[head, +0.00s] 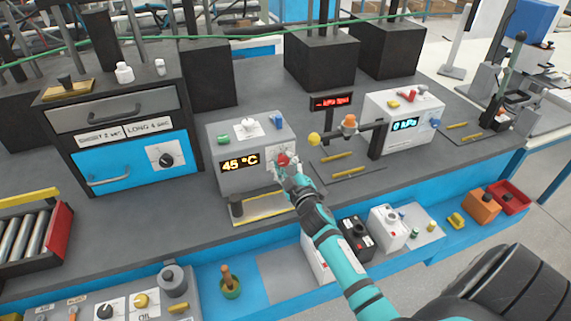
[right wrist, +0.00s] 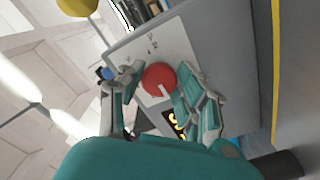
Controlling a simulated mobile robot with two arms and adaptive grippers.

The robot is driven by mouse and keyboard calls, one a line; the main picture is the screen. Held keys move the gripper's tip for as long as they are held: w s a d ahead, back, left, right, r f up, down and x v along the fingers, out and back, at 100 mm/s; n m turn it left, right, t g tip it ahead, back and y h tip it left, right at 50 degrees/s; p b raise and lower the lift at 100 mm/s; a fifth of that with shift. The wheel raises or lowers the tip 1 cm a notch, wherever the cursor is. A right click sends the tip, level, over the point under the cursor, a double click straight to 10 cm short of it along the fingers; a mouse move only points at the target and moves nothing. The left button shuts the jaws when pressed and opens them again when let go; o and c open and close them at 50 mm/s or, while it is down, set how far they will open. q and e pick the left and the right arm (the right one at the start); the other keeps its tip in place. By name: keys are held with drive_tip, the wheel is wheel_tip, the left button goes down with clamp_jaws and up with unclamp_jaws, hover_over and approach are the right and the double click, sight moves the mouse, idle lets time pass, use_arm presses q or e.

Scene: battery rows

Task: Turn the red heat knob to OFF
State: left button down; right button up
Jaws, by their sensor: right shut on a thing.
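The red heat knob (head: 283,159) is on the front of a grey heater box (head: 232,184) whose display reads 45 °C. The fingers and hand hide part of the knob and plate in the head view. My left gripper is not in view.
A drawer cabinet (head: 120,115) stands to the left of the heater. A yellow ball (head: 313,139) and a white box reading 0 kPa (head: 393,110) are to the right. Small boxes and knobs line the lower blue shelf (head: 210,289) in front.

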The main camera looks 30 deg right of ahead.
drive_tip(key=o, duration=1.2)
drive_tip(key=shift+c, duration=0.2)
drive_tip(key=v, duration=1.2)
drive_tip(key=shift+a, duration=0.1)
